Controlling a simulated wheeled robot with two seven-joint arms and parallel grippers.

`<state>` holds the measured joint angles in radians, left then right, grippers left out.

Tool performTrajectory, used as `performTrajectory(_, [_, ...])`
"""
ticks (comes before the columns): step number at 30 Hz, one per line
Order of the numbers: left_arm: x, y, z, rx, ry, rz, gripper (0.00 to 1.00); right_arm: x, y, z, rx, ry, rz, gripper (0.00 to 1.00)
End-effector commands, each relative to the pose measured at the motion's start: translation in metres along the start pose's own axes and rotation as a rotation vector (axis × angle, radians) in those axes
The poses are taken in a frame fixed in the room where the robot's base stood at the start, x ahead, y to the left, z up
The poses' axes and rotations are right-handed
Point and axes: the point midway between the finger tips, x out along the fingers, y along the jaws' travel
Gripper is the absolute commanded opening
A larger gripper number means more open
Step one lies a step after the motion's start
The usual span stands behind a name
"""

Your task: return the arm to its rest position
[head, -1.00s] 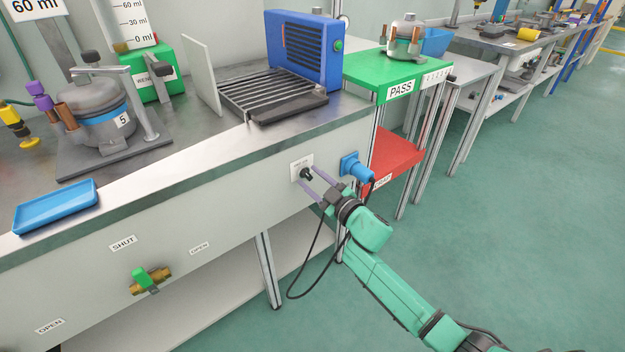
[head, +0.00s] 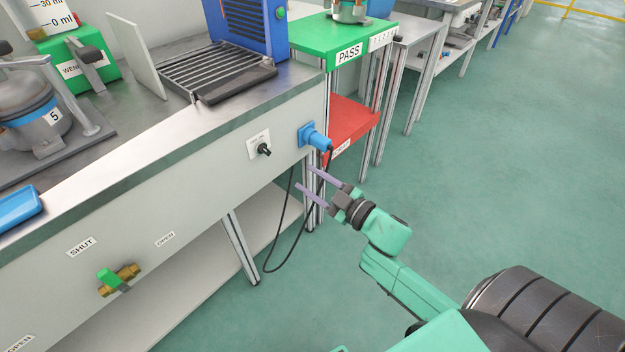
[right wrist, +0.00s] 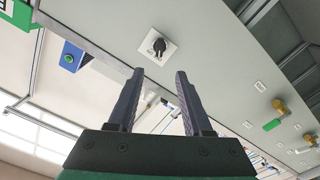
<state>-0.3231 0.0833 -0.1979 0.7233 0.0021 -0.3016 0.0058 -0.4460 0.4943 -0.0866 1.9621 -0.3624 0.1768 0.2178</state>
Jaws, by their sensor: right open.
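My right gripper (head: 311,180) is open and empty in the head view, in front of the bench's front panel and below the blue plug. Its two purple fingers point left and up, apart from the panel. In the right wrist view the two dark fingers (right wrist: 157,100) stand apart with nothing between them. The black rotary switch (head: 264,149) on its white plate is up and left of the gripper in the head view; it also shows beyond the fingertips in the right wrist view (right wrist: 159,45). My left gripper is not in view.
The blue plug and socket (head: 314,136) with a hanging black cable (head: 280,240) is close to the gripper. A red shelf (head: 350,120) and green PASS table (head: 345,38) stand beyond. A green-handled valve (head: 115,279) sits on the panel (head: 190,185). Floor at right is clear.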

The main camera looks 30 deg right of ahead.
Motion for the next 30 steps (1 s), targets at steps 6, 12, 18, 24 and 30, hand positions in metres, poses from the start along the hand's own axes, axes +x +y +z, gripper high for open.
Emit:
performTrajectory(6, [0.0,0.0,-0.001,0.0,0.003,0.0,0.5,-0.004,0.0,0.0,-0.001,0.001,0.001,0.5])
performTrajectory(12, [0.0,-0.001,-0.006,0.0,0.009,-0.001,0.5,-0.003,0.0,0.0,0.0,0.0,0.0,0.5])
performTrajectory(18, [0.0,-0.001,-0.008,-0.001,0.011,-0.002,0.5,-0.003,0.0,0.0,0.0,0.0,0.0,0.5])
performTrajectory(24, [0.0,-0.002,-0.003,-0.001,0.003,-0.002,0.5,-0.005,-0.004,0.024,0.021,-0.054,0.006,0.5])
performTrajectory(30, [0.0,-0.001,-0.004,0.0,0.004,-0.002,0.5,-0.041,-0.046,0.171,0.162,-0.413,0.022,0.5])
